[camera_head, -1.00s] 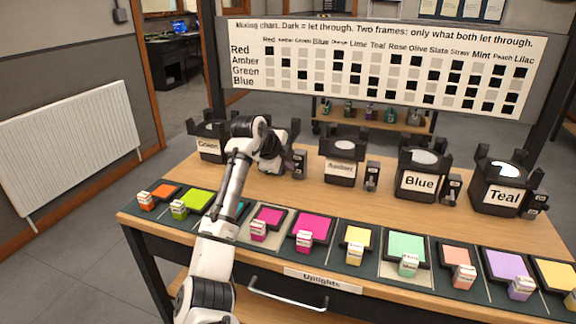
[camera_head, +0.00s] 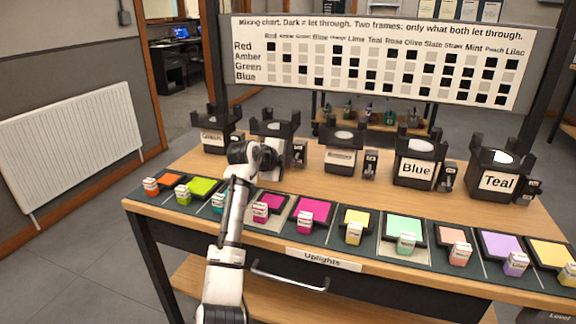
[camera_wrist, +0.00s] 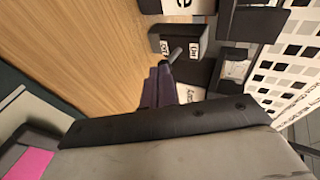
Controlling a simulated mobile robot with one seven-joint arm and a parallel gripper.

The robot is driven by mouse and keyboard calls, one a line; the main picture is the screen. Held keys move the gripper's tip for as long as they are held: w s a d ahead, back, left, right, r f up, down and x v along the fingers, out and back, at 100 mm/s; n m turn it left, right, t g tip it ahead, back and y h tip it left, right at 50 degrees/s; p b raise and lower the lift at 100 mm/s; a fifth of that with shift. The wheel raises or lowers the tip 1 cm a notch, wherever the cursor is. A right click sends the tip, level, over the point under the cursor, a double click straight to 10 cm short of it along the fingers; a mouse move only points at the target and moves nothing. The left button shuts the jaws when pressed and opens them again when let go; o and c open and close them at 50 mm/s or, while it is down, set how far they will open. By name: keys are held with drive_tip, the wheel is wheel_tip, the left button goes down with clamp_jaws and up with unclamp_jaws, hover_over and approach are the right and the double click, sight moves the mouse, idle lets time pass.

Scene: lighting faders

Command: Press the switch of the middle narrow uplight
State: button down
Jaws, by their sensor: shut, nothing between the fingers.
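Several black uplights stand in a row on the wooden table. The second from the left (camera_head: 273,128) is partly hidden by my arm. Its switch box (camera_head: 299,154) stands at its right. In the wrist view a dark switch box with On and Off marks (camera_wrist: 192,36) and a short grey lever (camera_wrist: 175,54) is close ahead of my gripper (camera_wrist: 160,74). The fingers are shut and empty, with their tips by the lever. I cannot tell whether they touch it. The third uplight (camera_head: 343,151) and its switch box (camera_head: 370,165) are farther right.
The Green (camera_head: 213,136), Blue (camera_head: 415,169) and Teal (camera_head: 497,182) uplights stand along the same row. Several coloured gel frames, such as a magenta one (camera_head: 311,210), line the front edge. A mixing chart (camera_head: 380,60) stands behind. Bare wood (camera_head: 320,184) lies between gels and uplights.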

drive_tip(key=shift+f, duration=0.6)
drive_tip(key=shift+r, duration=0.2)
drive_tip(key=shift+r+p, duration=0.5)
drive_tip(key=shift+r, duration=0.2)
drive_tip(key=shift+s, duration=0.1)
